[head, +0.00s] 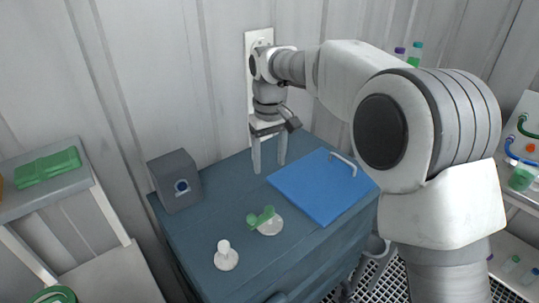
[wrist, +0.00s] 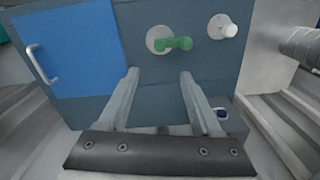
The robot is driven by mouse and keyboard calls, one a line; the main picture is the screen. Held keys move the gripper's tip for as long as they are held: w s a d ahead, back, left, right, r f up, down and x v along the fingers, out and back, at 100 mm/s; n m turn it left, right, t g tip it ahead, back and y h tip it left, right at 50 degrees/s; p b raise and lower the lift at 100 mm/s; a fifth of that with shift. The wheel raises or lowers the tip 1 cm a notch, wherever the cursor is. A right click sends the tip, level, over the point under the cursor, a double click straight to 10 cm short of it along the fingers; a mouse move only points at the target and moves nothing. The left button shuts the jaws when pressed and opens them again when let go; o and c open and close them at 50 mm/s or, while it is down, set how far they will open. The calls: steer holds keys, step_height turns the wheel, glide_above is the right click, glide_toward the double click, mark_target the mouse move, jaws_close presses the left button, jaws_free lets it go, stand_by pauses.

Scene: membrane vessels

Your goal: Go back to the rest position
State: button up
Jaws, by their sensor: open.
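My gripper (head: 269,152) is open and empty, pointing down above the back of the dark blue cabinet (head: 240,262) in the head view. In the wrist view its two fingers (wrist: 158,78) are spread apart with nothing between them. My arm reaches in from the right of the head view and bends down at the wrist.
On the cabinet top are a blue panel with a handle (head: 318,190), a green valve handle (head: 262,217) on a white disc, a white knob (head: 226,257) and a grey box (head: 175,181). A shelf (head: 50,190) with a green item stands left. Racks stand right.

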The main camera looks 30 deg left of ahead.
steer(key=shift+r, duration=0.7)
steer(key=s+d+r+m+t, duration=0.1)
steer(key=s+d+r+m, duration=0.3)
steer(key=d, duration=0.8)
steer(key=w+d+r+m+t, duration=0.15)
steer(key=d+r, duration=0.45)
steer(key=d, duration=0.6)
steer(key=s+d+f+m+t, duration=0.3)
steer(key=s+d+f+m, duration=0.1)
steer(key=s+d, duration=1.1)
steer(key=shift+s+d+m, duration=0.35)
steer(key=shift+d+m, duration=0.4)
